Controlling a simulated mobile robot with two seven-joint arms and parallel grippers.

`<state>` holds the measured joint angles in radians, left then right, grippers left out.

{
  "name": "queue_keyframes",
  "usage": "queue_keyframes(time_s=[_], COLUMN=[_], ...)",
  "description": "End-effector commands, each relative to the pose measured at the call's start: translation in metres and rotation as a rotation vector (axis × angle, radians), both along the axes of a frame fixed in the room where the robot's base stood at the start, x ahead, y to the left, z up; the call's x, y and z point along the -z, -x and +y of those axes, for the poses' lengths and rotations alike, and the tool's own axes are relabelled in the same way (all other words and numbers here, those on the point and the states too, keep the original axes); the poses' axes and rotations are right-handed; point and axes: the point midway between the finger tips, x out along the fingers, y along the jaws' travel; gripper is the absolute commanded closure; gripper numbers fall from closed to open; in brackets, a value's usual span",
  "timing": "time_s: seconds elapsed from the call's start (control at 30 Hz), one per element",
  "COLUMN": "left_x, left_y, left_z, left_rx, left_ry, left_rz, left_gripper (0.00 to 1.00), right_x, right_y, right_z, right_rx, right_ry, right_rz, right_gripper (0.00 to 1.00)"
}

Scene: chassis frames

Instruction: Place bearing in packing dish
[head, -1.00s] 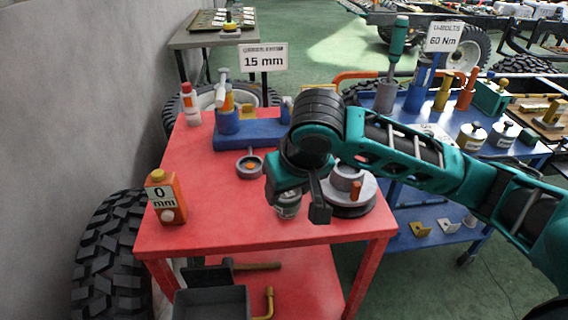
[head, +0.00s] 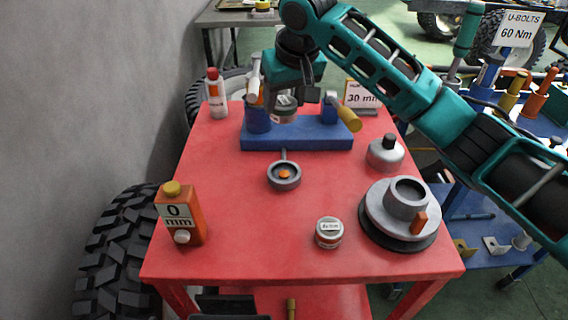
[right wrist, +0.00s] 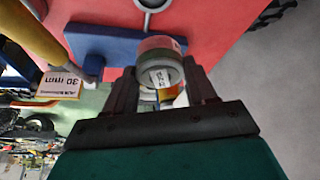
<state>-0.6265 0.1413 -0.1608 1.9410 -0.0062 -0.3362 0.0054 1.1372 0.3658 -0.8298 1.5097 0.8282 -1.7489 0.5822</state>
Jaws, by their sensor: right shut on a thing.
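My right gripper (head: 289,94) is shut on a small round silver piece with a green band (head: 284,110), which looks like a bearing. It is held up over the blue stand. The right wrist view shows the piece with its label (right wrist: 163,78) between the fingers. A similar labelled round piece (head: 328,233) stands on the red table. A wide round grey dish-like holder (head: 376,222) with a raised cup and orange tab stands at the right. A small grey ring-shaped dish (head: 284,177) has an orange centre. I cannot tell which is the packing dish. My left gripper is not in view.
The blue stand (head: 295,138) holds posts and a yellow-handled tool. A "30 mm" card (head: 362,94) stands behind it.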

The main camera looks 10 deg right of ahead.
Motion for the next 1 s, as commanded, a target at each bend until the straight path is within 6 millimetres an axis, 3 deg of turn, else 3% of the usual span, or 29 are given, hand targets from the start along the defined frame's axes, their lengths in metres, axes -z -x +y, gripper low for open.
queue_keyframes(time_s=[0.1,0.3,0.57,0.83,1.0], left_x=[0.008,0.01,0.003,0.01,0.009], left_y=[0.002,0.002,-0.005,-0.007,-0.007], left_z=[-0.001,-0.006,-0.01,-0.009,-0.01], left_rx=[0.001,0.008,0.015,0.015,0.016], left_ry=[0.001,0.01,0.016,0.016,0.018], left_rz=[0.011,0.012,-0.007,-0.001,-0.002], left_gripper=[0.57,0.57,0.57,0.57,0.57], right_x=[0.035,0.081,0.106,0.15,0.16], right_y=[0.0,0.0,0.0,0.0,0.0], right_z=[-0.001,-0.001,-0.001,-0.001,-0.001], right_rx=[0.003,0.003,0.002,0.003,0.001], right_ry=[0.001,0.001,-0.001,0.0,0.0], right_rz=[0.0,-0.002,-0.004,-0.003,-0.005], right_gripper=[0.93,0.93,0.93,0.93,0.93])
